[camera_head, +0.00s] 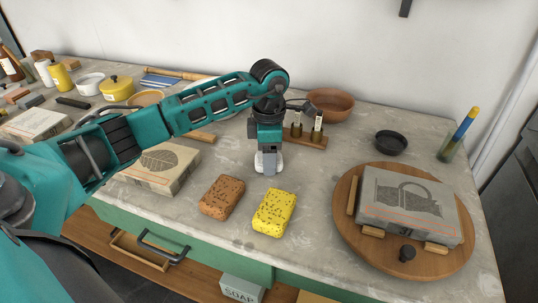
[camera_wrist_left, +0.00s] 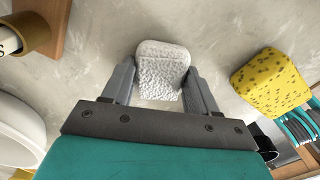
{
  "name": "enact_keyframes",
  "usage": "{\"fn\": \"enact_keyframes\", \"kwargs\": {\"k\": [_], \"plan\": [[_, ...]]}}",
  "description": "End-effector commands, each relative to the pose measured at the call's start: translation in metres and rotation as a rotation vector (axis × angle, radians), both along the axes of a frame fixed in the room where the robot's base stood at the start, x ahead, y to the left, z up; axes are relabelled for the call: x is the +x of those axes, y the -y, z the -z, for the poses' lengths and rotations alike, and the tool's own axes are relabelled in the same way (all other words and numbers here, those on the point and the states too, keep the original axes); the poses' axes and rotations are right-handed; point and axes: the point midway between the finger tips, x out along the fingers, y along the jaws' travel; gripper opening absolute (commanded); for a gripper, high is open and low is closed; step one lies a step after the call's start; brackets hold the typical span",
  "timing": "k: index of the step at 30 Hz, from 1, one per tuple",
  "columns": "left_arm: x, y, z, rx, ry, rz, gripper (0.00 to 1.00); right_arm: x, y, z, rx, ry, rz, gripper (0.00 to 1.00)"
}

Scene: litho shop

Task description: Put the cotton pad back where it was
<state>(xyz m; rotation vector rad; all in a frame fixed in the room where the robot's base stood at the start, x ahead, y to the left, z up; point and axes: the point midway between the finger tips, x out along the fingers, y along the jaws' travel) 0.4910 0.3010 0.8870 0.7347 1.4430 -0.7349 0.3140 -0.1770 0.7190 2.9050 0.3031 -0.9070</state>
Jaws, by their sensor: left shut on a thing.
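The cotton pad (camera_wrist_left: 162,68) is a white, textured block between the two fingers of my left gripper (camera_wrist_left: 161,88) in the left wrist view. In the head view, my left gripper (camera_head: 268,171) points down over the counter and is shut on the pad. The pad's white edges (camera_head: 259,163) show on both sides of the fingers, which hide its middle. It is at or just above the counter top; I cannot tell if it touches. My right gripper is not in view.
A brown sponge (camera_head: 222,196) and a yellow sponge (camera_head: 274,212) lie in front of the gripper. A wooden vial rack (camera_head: 310,140) and a brown bowl (camera_head: 330,103) stand behind to the right. A litho stone (camera_head: 409,207) rests on a round wooden turntable (camera_head: 358,252) at right.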

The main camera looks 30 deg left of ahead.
Motion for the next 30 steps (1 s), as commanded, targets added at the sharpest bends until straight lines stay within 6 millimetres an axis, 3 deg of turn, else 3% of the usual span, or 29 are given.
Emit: {"fn": "enact_keyframes", "kwargs": {"k": [10,11,18,26,30], "plan": [[0.000,0.000,0.004,0.000,0.000,0.000,0.34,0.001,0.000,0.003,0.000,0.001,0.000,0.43],[0.000,0.000,0.003,0.001,0.001,0.000,0.61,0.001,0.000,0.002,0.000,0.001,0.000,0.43],[0.000,0.000,0.003,0.000,0.000,0.000,0.84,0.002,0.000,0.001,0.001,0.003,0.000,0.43],[0.000,0.000,0.001,0.000,0.000,0.000,0.84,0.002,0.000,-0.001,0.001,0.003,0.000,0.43],[0.001,0.000,-0.012,0.000,0.003,0.001,0.84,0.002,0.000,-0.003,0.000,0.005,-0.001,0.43]]}}
